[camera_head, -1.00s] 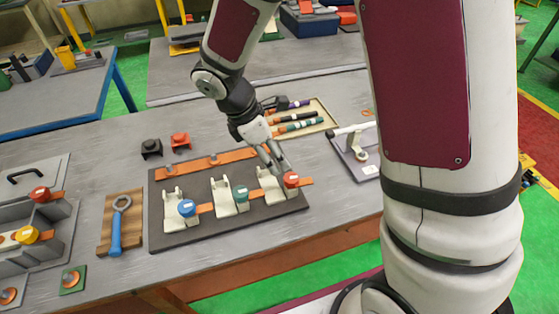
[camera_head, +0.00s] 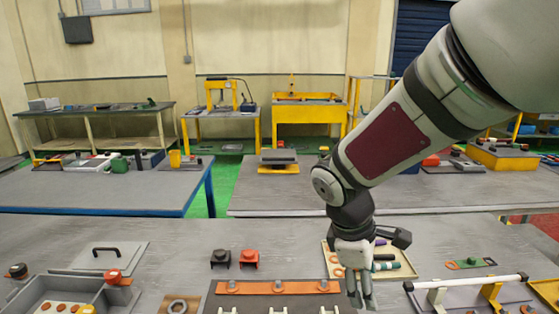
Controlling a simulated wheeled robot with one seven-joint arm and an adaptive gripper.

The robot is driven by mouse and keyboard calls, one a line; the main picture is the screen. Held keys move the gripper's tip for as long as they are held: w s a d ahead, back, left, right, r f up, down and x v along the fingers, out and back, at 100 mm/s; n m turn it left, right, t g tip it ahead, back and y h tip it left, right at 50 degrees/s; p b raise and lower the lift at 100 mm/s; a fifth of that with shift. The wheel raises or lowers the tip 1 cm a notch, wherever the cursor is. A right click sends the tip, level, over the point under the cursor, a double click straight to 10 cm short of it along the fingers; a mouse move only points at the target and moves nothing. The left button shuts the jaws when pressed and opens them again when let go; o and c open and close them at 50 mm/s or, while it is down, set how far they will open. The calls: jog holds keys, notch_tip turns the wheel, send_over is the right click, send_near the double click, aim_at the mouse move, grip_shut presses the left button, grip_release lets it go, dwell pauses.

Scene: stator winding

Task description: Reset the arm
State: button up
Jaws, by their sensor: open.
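My gripper (camera_head: 362,298) hangs from my arm near the bottom of the head view, fingers pointing down and apart. It is open, and nothing shows between its fingers. It is in front of the beige tray (camera_head: 399,266) and over the right end of the dark fixture board with the orange strip (camera_head: 277,287). The lower part of that board is cut off by the picture's edge. My arm comes in from the upper right.
A grey bin (camera_head: 60,294) is at the lower left. A white-barred fixture (camera_head: 465,284) is at the right.

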jog(key=s+d+r+m+t+y, duration=0.2)
jog(key=s+r+m+t+y, duration=0.1)
jog(key=s+r+m, duration=0.9)
jog(key=shift+s+d+r+m+t+y, duration=0.15)
jog(key=shift+s+r+m+t+y, duration=0.25)
jog(key=shift+s+r+t, duration=0.65)
